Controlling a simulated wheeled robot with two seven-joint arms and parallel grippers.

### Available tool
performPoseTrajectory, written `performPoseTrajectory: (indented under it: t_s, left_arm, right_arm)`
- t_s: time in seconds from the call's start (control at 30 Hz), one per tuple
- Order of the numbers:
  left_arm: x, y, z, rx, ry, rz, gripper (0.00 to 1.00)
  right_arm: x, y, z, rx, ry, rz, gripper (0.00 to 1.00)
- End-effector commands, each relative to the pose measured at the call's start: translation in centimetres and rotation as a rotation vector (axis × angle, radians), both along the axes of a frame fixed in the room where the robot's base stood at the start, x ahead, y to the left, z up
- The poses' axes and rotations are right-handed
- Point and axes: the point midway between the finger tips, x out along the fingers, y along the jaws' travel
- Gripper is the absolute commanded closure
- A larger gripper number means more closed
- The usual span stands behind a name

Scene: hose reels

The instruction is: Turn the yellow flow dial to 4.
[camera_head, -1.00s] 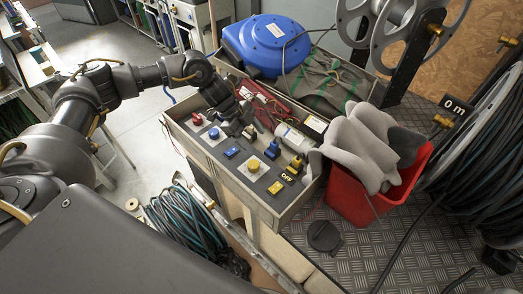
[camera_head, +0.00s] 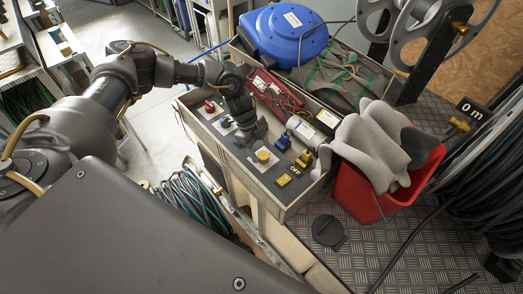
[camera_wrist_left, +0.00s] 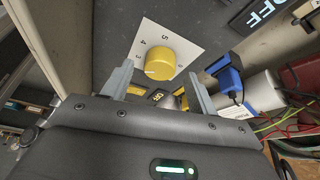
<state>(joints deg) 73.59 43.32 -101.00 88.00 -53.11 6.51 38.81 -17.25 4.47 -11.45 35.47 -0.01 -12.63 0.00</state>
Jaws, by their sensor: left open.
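The yellow flow dial (camera_head: 263,155) is a round knob on a white plate on the grey control panel. In the left wrist view the dial (camera_wrist_left: 156,62) shows between and just beyond my fingertips, with 5, 4 and 3 readable on the plate (camera_wrist_left: 152,32). A small pale mark shows at the dial's lower edge; I cannot tell its exact reading. My left gripper (camera_head: 254,137) is open and empty close to the dial, and its two grey fingers also show in the wrist view (camera_wrist_left: 160,72). I cannot tell whether they touch the dial. My right gripper is out of view.
A red knob (camera_head: 210,106), a yellow switch (camera_head: 283,180) beside an OFF label, and blue (camera_head: 283,141) and yellow (camera_head: 304,159) valve handles surround the dial. A red bin (camera_head: 368,195) with grey cloth stands right. A blue hose reel (camera_head: 287,38) stands behind.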

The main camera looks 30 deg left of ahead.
Motion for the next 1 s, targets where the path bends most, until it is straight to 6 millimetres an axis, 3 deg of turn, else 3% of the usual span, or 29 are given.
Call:
performPoseTrajectory:
  t_s: [0.2,0.5,0.83,1.0]
  left_arm:
    - [-0.1,-0.6,-1.5,0.000,-0.001,0.001,0.41]
    - [-0.1,-0.6,-1.7,0.000,-0.001,0.001,0.43]
    - [-0.1,-0.6,-1.7,0.000,-0.001,0.001,0.86]
    - [-0.1,-0.6,-1.7,0.000,0.000,-0.006,0.86]
  right_arm:
    - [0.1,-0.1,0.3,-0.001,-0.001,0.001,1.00]
    - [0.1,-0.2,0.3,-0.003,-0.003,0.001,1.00]
    - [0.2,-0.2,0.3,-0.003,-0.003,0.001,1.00]
    - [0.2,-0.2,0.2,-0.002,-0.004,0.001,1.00]
